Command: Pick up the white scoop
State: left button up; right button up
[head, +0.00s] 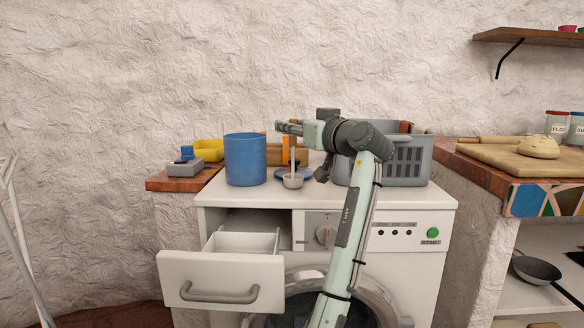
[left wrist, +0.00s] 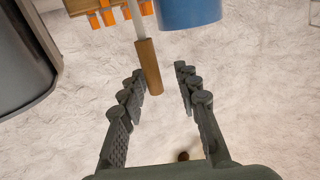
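The white scoop (head: 293,181) stands on top of the washing machine with its bowl down and its handle pointing up. In the left wrist view, the brown end of its handle (left wrist: 149,68) reaches into the gap between the fingertips, nearer the left finger. My left gripper (head: 284,127) is high above the bowl, at the top of the handle. Its fingers also show spread apart in the left wrist view (left wrist: 160,78), with no clear grip on the handle. My right gripper is not in view.
A blue cylinder (head: 245,160) stands left of the scoop. An open white drawer (head: 222,275) juts out below. Orange and wooden items stand behind.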

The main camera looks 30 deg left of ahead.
pick_arm(q)
jog(key=x, duration=0.5)
jog(key=shift+w+d+f, duration=0.15)
jog(key=shift+w+f, duration=0.15)
jog(key=shift+f, duration=0.1)
grip_shut()
